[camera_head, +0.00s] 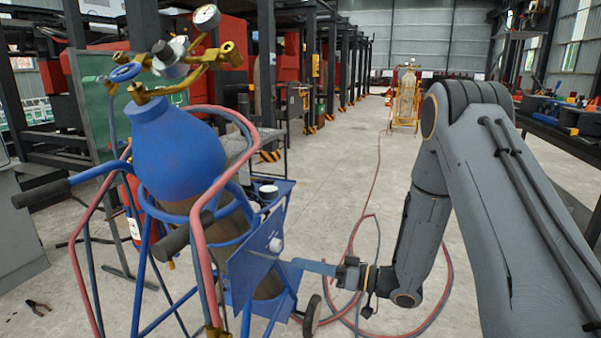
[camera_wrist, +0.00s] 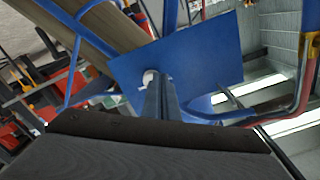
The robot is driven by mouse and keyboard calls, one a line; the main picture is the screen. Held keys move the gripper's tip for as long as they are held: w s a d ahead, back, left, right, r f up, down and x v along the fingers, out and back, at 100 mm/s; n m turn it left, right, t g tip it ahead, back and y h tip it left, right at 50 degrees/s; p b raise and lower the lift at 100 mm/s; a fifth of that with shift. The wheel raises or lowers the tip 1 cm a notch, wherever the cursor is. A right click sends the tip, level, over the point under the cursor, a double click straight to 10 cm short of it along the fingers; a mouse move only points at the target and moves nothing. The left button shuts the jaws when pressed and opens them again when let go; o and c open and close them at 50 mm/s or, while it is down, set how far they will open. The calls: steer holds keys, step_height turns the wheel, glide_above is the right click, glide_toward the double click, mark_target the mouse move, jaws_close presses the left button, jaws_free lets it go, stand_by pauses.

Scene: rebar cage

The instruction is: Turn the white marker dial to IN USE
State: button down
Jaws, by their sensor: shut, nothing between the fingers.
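The white marker dial (camera_head: 276,244) sits on a tilted blue plate (camera_head: 250,262) on the gas cylinder cart. In the wrist view the white dial (camera_wrist: 150,77) shows on the blue plate (camera_wrist: 205,62), partly hidden behind my fingertips. My gripper (camera_head: 296,264) reaches in from the right with its blue fingers shut and empty. Its tips are close to the dial, just below and right of it in the head view. In the wrist view my gripper (camera_wrist: 158,82) points at the dial; I cannot tell whether it touches. The dial's lettering is unreadable.
The cart carries a blue cylinder (camera_head: 178,150) with a brass valve and gauge (camera_head: 207,17). Red hoses (camera_head: 210,270) and blue frame tubes surround the plate on the left. Coiled hose (camera_head: 440,285) lies on the floor beneath my arm. The floor behind is mostly clear.

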steer(key=shift+x, duration=2.75)
steer(key=shift+w, duration=0.1)
steer(key=shift+w+d+f+p, duration=0.15)
steer(key=shift+w+f+p, duration=0.1)
steer(key=shift+w, duration=0.1)
steer(key=shift+w+d+f+p, duration=0.1)
steer(key=shift+w+d+f, duration=0.1)
steer(key=shift+w, duration=0.15)
steer(key=shift+a+f, duration=0.1)
steer(key=shift+f, duration=0.05)
steer(key=p, duration=0.2)
glide_toward(271, 254)
steer(key=shift+s+d+f, duration=0.3)
steer(key=shift+s+f, duration=0.1)
steer(key=shift+f, duration=0.05)
